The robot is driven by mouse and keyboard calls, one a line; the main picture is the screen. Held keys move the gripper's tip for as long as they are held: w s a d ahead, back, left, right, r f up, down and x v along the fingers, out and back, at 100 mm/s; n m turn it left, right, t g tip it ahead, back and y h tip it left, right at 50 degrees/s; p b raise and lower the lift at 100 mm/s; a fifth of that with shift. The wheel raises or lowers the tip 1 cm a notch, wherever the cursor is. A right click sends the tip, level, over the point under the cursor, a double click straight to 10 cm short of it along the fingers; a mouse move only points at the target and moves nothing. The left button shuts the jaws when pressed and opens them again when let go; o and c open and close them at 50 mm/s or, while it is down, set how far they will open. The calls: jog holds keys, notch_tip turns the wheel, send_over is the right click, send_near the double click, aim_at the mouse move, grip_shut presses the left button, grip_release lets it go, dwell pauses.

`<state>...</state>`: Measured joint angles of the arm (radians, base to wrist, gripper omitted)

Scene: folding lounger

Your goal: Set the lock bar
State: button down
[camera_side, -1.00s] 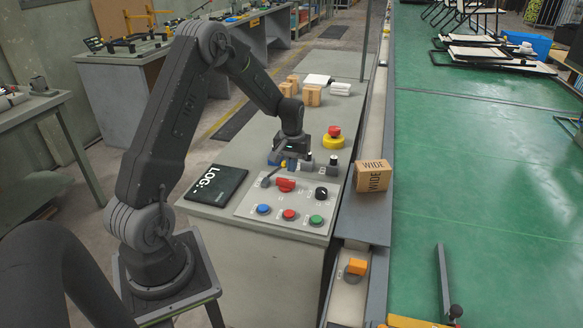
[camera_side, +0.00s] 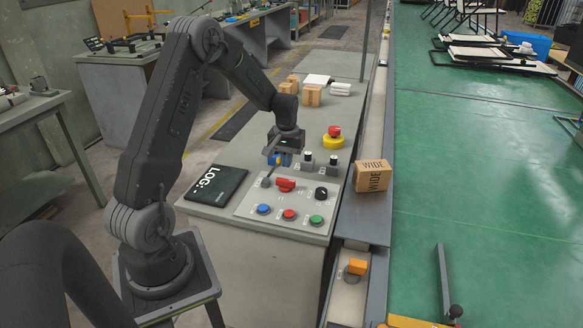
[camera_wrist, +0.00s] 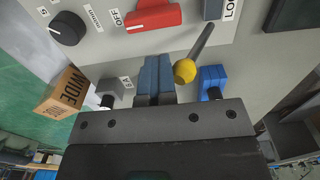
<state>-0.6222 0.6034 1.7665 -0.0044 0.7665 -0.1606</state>
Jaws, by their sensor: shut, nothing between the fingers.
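My gripper (camera_side: 282,160) is shut and empty above the back edge of the control panel (camera_side: 245,208). In the wrist view its blue fingers (camera_wrist: 155,80) are together. A grey lever (camera_wrist: 201,42) with a yellow ball knob (camera_wrist: 185,71) stands just right of the fingers there; I cannot tell whether they touch. The lever's lower part also shows in the side view (camera_side: 268,181), tilted, with its top hidden near the gripper. A blue block (camera_wrist: 213,80) lies beyond the knob, partly hidden by the gripper body. I cannot tell which part is the lock bar.
The panel has a red switch (camera_side: 286,184), a black rotary knob (camera_side: 321,193) and several push buttons. Two small black-knobbed posts stand behind it, near a red emergency stop (camera_side: 334,131). A "WIDE" box (camera_side: 372,176) sits to the right. A black tablet (camera_side: 215,183) lies left.

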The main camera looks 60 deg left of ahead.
jog(key=shift+s+a, duration=0.5)
jog(key=shift+s, duration=0.3)
jog(key=shift+a+r, duration=0.1)
jog(key=shift+s+a+r, duration=0.15)
jog(key=shift+s+a, duration=0.05)
jog(key=shift+a, duration=0.15)
jog(key=shift+s+a+r, duration=0.15)
jog(key=shift+s+a, duration=0.35)
jog(key=shift+s, duration=0.05)
jog(key=shift+a, duration=0.1)
jog(key=shift+s+a, duration=0.2)
jog(key=shift+s, duration=0.05)
notch_tip(320, 180, up, 8)
jog(key=shift+w+d, duration=0.45)
dwell(0.5)
